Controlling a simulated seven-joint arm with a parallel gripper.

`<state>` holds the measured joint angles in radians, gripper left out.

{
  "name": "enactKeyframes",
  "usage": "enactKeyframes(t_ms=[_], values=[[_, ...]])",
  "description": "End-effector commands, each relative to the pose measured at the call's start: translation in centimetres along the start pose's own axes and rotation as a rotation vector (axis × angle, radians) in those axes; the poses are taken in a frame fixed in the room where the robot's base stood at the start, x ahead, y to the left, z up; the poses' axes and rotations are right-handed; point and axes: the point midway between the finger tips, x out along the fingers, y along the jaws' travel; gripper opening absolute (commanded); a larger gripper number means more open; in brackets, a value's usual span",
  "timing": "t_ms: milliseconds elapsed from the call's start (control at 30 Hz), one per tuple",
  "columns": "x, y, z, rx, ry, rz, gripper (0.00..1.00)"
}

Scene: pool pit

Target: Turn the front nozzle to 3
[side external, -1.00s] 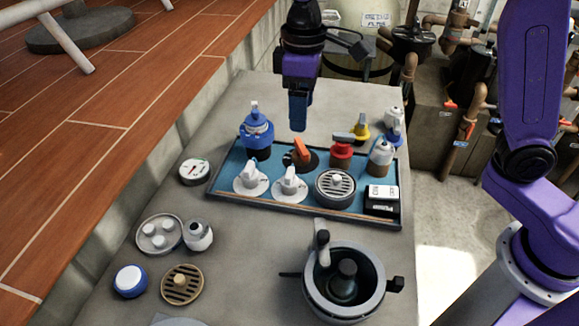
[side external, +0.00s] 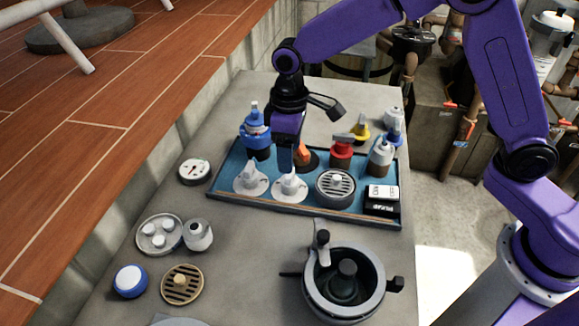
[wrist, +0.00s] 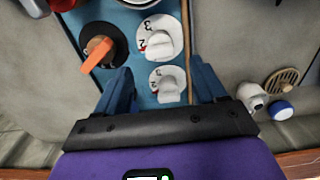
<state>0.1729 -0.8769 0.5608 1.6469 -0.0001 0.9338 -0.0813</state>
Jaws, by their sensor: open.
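Two white nozzles with winged handles on round white dials stand side by side at the front of the blue tray (side external: 310,207). The left nozzle (side external: 250,179) is the lower nozzle (wrist: 168,84) in the wrist view. The right nozzle (side external: 291,186) is the upper nozzle (wrist: 160,43) there. My gripper (side external: 286,168) is open and empty, pointing down just behind and above the right nozzle. In the wrist view its blue fingers (wrist: 160,66) lie either side of the nozzles. I cannot tell any contact.
An orange-handled valve (wrist: 98,49) is close behind the right nozzle. A round grated drain (side external: 335,187), red valve (side external: 341,150), blue bottle-like part (side external: 256,133) and black-and-white box (side external: 382,198) crowd the tray. A pump pot (side external: 345,285) stands in front; the front middle table is free.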

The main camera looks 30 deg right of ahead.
Motion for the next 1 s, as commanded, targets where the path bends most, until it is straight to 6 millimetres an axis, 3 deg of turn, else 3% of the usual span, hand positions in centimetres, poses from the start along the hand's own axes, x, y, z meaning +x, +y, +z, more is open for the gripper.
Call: enactKeyframes(t_ms=[100, 300, 733, 767, 900, 933, 1000], values=[[2.2, 0.0, 0.1, 0.0, -0.005, 0.0, 0.7], [4.7, 0.0, 0.0, -0.001, -0.003, 0.0, 0.7], [5.6, 0.0, 0.0, 0.0, 0.0, 0.0, 0.7], [5.6, 0.0, 0.0, 0.0, 0.0, 0.0, 0.67], [5.6, 0.0, 0.0, 0.0, 0.0, 0.0, 0.21], [5.6, 0.0, 0.0, 0.0, 0.0, 0.0, 0.14], [5.6, 0.0, 0.0, 0.0, 0.0, 0.0, 0.14]])
